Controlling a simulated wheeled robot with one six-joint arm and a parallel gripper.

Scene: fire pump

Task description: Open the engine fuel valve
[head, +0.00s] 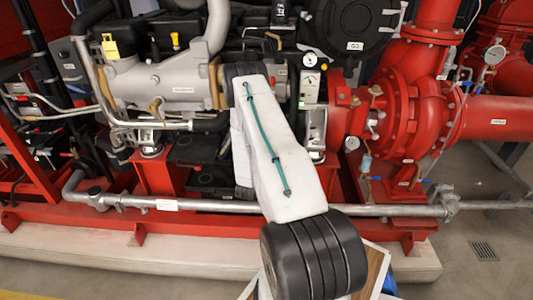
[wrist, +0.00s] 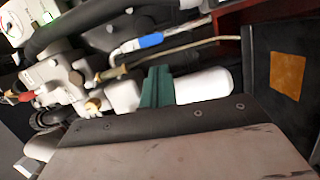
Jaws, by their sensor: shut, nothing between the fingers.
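In the wrist view, a blue lever handle (wrist: 149,41) lies along a pale metal pipe at the upper middle; it looks like a valve handle, but I cannot tell whether it is the engine fuel valve. My gripper (wrist: 157,84) shows as green fingers pressed together, shut and empty. In the picture it is just below the blue handle, with a gap between them. A white cylinder is directly behind the fingers. In the head view my white arm reaches in over the engine and hides my gripper and the area around it.
A thin hose (wrist: 185,46) and brass fittings (wrist: 93,104) lie close by in the wrist view. A dark panel with an orange label (wrist: 287,75) stands at right. In the head view, the red pump (head: 400,120) is at right and a grey pipe (head: 350,211) crosses in front.

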